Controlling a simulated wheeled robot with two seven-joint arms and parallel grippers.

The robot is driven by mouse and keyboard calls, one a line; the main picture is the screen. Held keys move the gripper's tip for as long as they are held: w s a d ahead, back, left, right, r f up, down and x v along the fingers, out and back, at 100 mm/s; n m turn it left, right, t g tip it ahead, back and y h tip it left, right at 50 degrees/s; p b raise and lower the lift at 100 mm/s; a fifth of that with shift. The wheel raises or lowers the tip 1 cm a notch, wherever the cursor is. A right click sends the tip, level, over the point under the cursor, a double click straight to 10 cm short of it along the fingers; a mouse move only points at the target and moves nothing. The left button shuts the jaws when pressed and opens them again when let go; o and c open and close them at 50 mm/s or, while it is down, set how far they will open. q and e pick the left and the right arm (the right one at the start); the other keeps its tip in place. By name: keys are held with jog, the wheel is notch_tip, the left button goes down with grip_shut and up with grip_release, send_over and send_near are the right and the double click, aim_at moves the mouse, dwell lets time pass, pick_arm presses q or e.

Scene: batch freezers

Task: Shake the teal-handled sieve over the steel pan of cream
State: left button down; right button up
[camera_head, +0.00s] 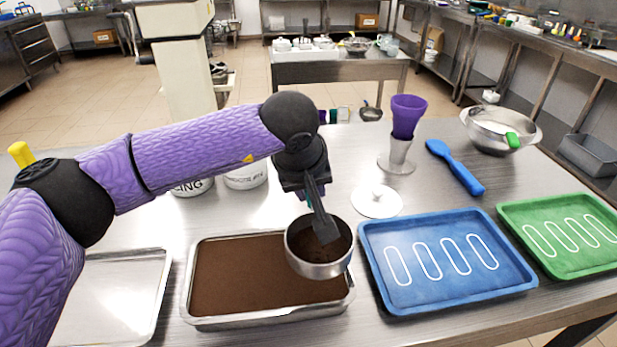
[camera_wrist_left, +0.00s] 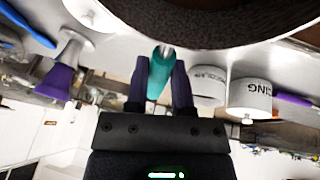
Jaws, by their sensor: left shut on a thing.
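My left gripper (camera_head: 316,205) is shut on the teal handle of the sieve (camera_head: 320,269). In the left wrist view the teal handle (camera_wrist_left: 159,78) sits between both fingers, with the dark underside of the sieve bowl (camera_wrist_left: 215,22) at the top. The sieve is a round steel bowl with dark brown powder inside. It is above the right part of the steel pan (camera_head: 190,318), partly past the pan's right rim. The pan is filled with a flat brown layer; no white cream shows. My right gripper is out of view.
A blue tray (camera_head: 370,242) and a green tray (camera_head: 508,210) with white outlines lie to the right. A bare metal tray (camera_head: 110,300) lies left.

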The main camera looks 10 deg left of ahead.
pick_arm(q)
jog(key=shift+r+p, duration=1.8)
jog(key=shift+r, duration=0.8)
jog(key=shift+f, duration=0.15)
jog(key=s+a+f+m, duration=0.1)
jog(key=s+a+f, duration=0.1)
jog(key=s+a, duration=0.2)
jog(key=s+a+f+m+h, duration=0.1)
jog(key=s+a+f+m, duration=0.1)
jog(key=s, duration=0.7)
jog(key=shift+s+a+f+m, duration=0.35)
jog(key=shift+a+f, duration=0.45)
jog(key=shift+a, duration=0.45)
